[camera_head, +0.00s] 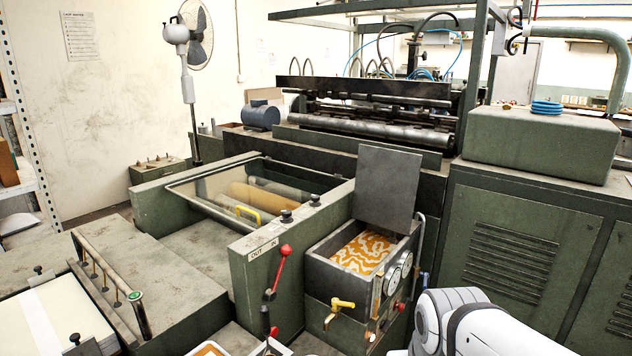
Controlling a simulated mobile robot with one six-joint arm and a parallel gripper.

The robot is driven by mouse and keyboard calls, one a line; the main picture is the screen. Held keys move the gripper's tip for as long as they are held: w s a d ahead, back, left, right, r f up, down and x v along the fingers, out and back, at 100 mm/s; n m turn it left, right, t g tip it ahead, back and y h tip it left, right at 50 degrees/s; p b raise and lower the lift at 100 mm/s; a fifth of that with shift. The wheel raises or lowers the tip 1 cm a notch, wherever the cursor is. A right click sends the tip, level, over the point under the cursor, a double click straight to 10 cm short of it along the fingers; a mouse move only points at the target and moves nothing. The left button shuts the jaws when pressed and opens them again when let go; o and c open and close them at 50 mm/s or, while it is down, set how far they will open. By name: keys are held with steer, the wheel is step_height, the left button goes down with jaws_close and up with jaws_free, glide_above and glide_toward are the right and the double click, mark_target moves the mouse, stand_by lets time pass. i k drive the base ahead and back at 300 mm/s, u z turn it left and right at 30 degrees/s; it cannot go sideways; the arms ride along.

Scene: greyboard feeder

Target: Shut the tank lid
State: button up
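The tank (335,276) is a dark grey box right of the picture's middle. Its flat dark lid (388,188) stands up, nearly vertical, along the back edge of the tank. The tank is open, and orange and white swirled contents (362,252) show inside. White links of my arm reach in at the bottom right, in front of the machine and to the right of the tank.
Round gauges (398,272) and a metal rail (419,250) are on the tank's right side. A yellow tap (340,306) sticks out in front. A red-knobbed lever (284,251) stands to the left. A glass-covered roller bay (255,190) lies further left.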

mark_target(386, 180)
steer(key=u, duration=0.05)
steer(key=k, duration=1.05)
steer(key=z, duration=1)
steer(key=i, duration=1.85)
steer(key=u, duration=0.55)
steer(key=i, duration=1)
steer(key=u, duration=0.9)
steer(key=k, duration=0.8)
steer(key=u, duration=0.2)
steer(key=i, duration=0.55)
steer(key=z, duration=0.1)
